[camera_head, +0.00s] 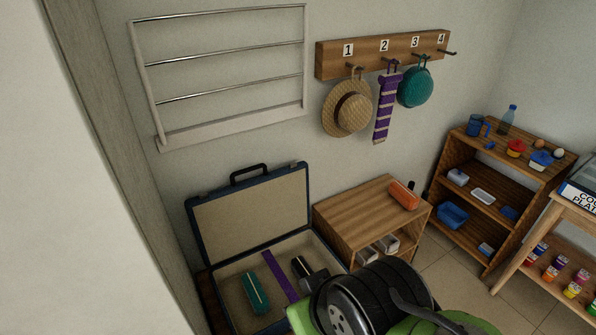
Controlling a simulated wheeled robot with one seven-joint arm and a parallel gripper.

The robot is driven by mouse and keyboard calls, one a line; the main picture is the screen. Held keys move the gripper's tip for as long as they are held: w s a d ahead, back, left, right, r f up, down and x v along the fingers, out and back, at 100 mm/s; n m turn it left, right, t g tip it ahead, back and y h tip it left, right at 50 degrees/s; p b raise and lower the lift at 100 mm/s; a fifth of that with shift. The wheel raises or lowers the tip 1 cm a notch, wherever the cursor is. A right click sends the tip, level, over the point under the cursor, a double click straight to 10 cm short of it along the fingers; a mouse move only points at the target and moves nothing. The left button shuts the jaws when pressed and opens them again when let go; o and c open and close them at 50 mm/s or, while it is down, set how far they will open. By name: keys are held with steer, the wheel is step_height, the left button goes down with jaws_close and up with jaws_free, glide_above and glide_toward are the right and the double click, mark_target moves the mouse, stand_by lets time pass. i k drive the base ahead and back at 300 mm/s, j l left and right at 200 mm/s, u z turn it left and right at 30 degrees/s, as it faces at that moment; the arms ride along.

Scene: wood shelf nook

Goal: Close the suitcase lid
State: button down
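Inside are a teal item (256,291), a purple strip (279,275) and a dark item with a light stripe (301,267). My arm, with black and green parts, covers the lower right of the view and hides the base's front right part. A dark end piece of it, possibly my gripper, shows over the base; its fingers cannot be made out.
A low wooden cabinet (352,214) with an orange item (404,194) stands right of the suitcase. A wooden shelf (463,189) holds containers farther right. A hook rack (384,52) with hats and a rail frame (163,147) hang above. A pale wall edge is close at left.

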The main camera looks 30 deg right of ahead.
mark_target(235, 219)
steer(key=z, duration=0.3)
steer(key=i+l+u, duration=0.1)
steer(key=u, duration=0.35)
steer(key=l+u, duration=0.2)
steer(key=u, duration=0.2)
steer(key=i+l+u, duration=0.1)
steer(key=u, duration=0.35)
steer(key=l+u, duration=0.4)
steer(key=j, duration=0.1)
